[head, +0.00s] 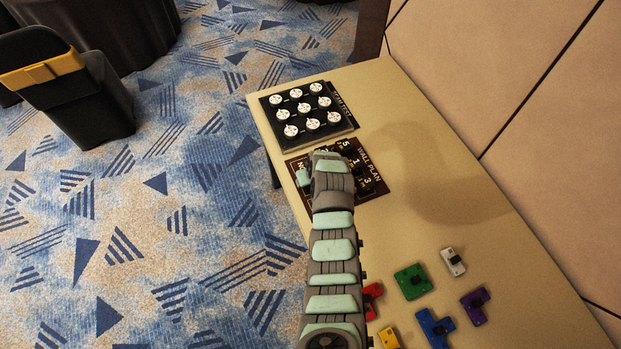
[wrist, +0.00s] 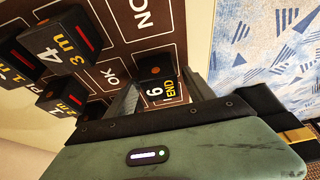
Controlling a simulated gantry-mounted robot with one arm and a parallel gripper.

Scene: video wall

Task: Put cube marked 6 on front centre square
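The cube marked 6 (wrist: 163,92) is black, with "6" and "END" on its face in the wrist view. It sits between the fingers of my gripper (wrist: 165,100), with little or no gap at its sides. I cannot tell whether the fingers press on it or whether it is clear of the board. The dark brown wall plan board (head: 375,185) lies on the table, with my gripper (head: 304,177) over its left part. The board also shows in the wrist view (wrist: 118,45), with "OK" and "NO" squares. My arm hides part of the board and the cube in the head view.
Other black numbered cubes, such as the one marked 4 (wrist: 58,48), stand close by on the board. A black panel with white round pieces (head: 305,112) lies at the table's far end. Coloured blocks, including a green one (head: 413,281), lie nearer. The table's right side is bare.

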